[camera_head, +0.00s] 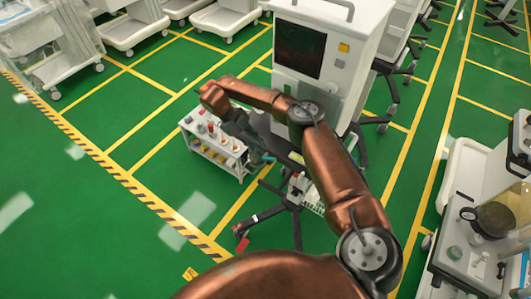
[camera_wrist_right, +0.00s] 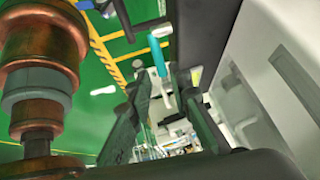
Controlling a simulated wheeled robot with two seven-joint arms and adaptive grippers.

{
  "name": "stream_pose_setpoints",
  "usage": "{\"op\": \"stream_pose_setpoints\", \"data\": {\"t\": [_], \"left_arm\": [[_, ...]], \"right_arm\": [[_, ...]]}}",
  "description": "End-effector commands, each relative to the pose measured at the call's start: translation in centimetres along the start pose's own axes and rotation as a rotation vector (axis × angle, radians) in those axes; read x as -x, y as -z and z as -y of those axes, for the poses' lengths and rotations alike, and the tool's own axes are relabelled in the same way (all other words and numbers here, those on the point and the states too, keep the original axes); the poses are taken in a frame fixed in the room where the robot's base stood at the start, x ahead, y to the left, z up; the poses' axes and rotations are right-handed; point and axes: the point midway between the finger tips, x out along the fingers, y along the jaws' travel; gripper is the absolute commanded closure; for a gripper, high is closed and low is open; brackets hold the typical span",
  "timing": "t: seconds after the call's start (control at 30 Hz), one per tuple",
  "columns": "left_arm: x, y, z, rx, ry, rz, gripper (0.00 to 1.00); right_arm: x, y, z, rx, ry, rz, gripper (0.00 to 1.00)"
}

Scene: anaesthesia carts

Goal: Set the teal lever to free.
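The teal lever (camera_wrist_right: 157,55) shows in the right wrist view, a slim teal bar with a pale lower end, beyond my right gripper's fingertips. A small teal part, likely the same lever, shows in the head view (camera_head: 269,158) beside the machine's lower front. My right gripper (camera_wrist_right: 168,98) is open, its two dark fingers apart with a clear gap between them. The lever's pale end lines up with that gap; I cannot tell whether it touches a finger. In the head view my copper right arm hides part of the machine's front. My left gripper is not in view.
A white machine with a dark screen (camera_head: 299,50) stands close behind my right arm. A small shelf cart (camera_head: 218,155) with bottles is to its left. White carts stand at the back left and right edge. Green floor at left is clear.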

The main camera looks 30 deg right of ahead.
Motion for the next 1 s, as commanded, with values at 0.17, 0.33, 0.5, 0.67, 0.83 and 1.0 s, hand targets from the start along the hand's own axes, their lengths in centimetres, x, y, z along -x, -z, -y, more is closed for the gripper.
{"op": "stream_pose_setpoints", "data": {"t": [0.17, 0.33, 0.5, 0.67, 0.83, 1.0], "left_arm": [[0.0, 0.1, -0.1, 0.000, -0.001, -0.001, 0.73], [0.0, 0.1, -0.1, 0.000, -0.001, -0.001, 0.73], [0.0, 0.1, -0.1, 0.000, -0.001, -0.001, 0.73], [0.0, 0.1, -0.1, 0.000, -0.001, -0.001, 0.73], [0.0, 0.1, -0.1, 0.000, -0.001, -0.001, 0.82], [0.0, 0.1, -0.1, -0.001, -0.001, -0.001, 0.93]], "right_arm": [[3.6, -0.1, 0.0, -0.001, 0.002, 0.002, 0.81], [5.6, -0.1, 0.0, 0.000, 0.002, 0.000, 0.81], [6.2, 0.0, 0.0, 0.000, -0.001, 0.000, 0.81], [6.2, 0.0, 0.0, 0.000, -0.001, 0.000, 0.81], [5.5, -0.7, -0.7, 0.012, -0.017, 0.009, 0.81], [0.7, -6.2, -7.4, 0.095, -0.201, 0.122, 0.81]]}}
